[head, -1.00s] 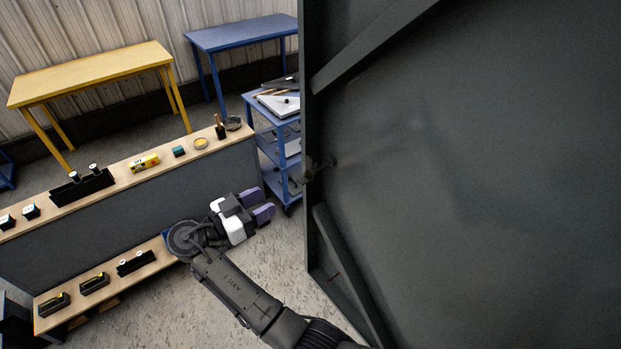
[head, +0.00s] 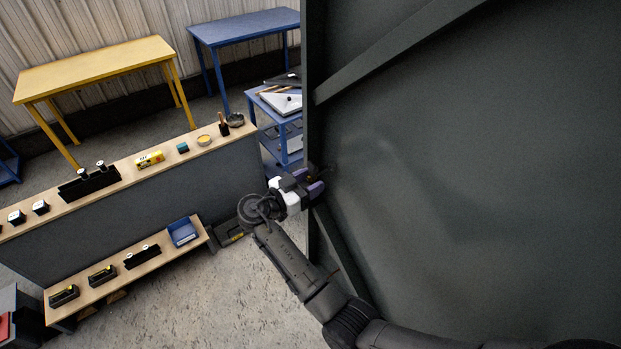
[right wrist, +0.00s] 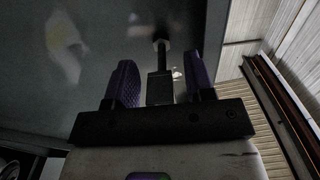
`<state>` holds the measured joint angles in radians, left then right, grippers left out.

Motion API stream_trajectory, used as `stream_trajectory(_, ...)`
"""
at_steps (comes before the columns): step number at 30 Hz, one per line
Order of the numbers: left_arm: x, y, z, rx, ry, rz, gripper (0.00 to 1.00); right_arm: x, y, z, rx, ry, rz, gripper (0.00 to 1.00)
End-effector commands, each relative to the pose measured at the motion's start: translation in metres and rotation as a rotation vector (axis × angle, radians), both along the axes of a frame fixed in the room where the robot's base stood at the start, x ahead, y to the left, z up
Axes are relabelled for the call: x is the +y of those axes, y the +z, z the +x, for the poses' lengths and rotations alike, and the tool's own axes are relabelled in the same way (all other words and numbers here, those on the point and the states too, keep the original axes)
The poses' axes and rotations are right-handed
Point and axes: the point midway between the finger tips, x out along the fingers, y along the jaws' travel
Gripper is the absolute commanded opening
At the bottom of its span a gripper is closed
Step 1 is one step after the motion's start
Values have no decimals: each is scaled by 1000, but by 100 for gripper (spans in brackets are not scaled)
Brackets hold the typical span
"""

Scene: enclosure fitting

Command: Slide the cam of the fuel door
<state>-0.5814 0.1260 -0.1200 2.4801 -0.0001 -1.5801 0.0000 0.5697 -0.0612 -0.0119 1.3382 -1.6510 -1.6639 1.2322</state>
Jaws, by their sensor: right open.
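The fuel door (head: 470,200) is a large dark grey panel with diagonal braces, filling the right of the head view. The cam shows in the right wrist view as a dark block (right wrist: 160,88) with a thin rod running to the panel. My right gripper (head: 312,180) is at the door's left edge. In the right wrist view its purple fingers (right wrist: 162,80) are open, one on each side of the block, with gaps visible. In the head view the gripper largely hides the cam. My left gripper is not in view.
A wooden-topped shelf (head: 112,190) with small items stands to the left, with a blue bin (head: 183,231) on its lower board. A blue cart (head: 283,128) stands behind the door's edge. Yellow (head: 95,68) and blue (head: 243,27) tables stand at the back. Floor is clear at the lower middle.

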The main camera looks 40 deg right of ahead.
Motion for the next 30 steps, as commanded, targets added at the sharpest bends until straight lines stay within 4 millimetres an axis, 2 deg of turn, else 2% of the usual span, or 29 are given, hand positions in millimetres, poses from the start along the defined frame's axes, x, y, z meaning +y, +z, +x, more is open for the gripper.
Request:
stream_trajectory(11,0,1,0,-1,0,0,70,-3,-1,0,1,0,0,49)
stream_trajectory(26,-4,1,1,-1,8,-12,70,-3,0,0,1,0,0,1)
stream_trajectory(30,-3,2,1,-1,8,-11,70,-3,0,0,1,0,0,0)
